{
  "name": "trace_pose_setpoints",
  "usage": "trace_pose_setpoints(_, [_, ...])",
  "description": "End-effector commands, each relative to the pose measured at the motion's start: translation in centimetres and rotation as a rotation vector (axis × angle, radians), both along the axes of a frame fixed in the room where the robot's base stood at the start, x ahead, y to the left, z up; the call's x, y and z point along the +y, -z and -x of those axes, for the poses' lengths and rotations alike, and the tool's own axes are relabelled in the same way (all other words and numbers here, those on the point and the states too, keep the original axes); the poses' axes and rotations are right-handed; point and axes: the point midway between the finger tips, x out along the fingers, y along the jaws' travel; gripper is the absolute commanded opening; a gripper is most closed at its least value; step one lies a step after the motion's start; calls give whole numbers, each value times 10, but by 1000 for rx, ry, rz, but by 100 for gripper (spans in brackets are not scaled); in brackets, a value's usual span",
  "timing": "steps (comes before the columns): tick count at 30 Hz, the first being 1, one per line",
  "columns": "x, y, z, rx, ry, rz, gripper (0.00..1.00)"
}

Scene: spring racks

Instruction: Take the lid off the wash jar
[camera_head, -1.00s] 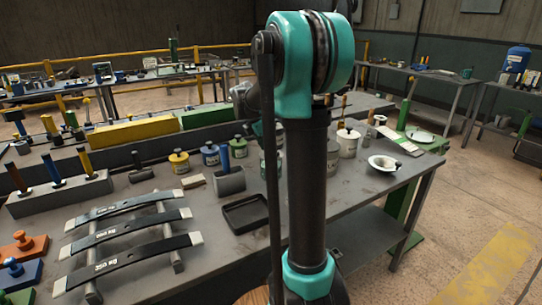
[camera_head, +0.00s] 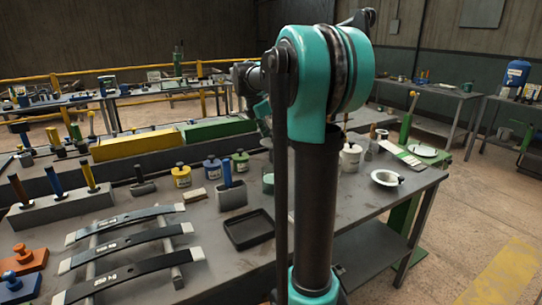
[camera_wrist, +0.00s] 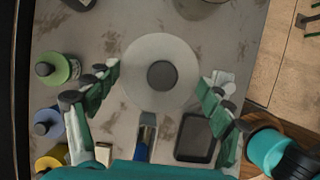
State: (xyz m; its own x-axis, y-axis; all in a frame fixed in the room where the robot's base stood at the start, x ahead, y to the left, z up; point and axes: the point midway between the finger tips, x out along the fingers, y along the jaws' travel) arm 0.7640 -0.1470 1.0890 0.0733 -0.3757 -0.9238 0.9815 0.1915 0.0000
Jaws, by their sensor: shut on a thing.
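In the wrist view a pale round lid (camera_wrist: 138,92) with a dark knob sits between the two fingers of my gripper (camera_wrist: 160,79). The fingertips are at its left and right edges, so my gripper is shut on the lid. The lid hides what is directly below it. In the head view a greenish jar (camera_head: 268,183), probably the wash jar, stands on the bench, partly hidden by my arm. I cannot make out its mouth clearly. My gripper is mostly hidden behind my arm there, and the lid cannot be made out.
Yellow (camera_head: 181,176), blue (camera_head: 212,169) and green (camera_head: 240,162) jars stand left of the greenish jar. A dark tray (camera_head: 249,230) and a holder with a blue handle (camera_head: 228,175) are nearer. A white jar (camera_head: 349,160) and pale bowl (camera_head: 384,178) stand right.

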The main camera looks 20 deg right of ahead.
Motion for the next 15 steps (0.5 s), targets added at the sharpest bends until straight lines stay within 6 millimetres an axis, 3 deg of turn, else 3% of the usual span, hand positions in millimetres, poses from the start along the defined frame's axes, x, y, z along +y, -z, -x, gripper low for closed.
trace_pose_setpoints(3, [0,-32,0,0,0,0,51])
trace_pose_setpoints(9, [0,-68,0,0,0,0,51])
trace_pose_setpoints(10, [0,-72,0,0,0,0,43])
trace_pose_setpoints(12, [0,-79,0,0,0,0,0])
trace_pose_setpoints(15, [0,-85,0,0,0,0,0])
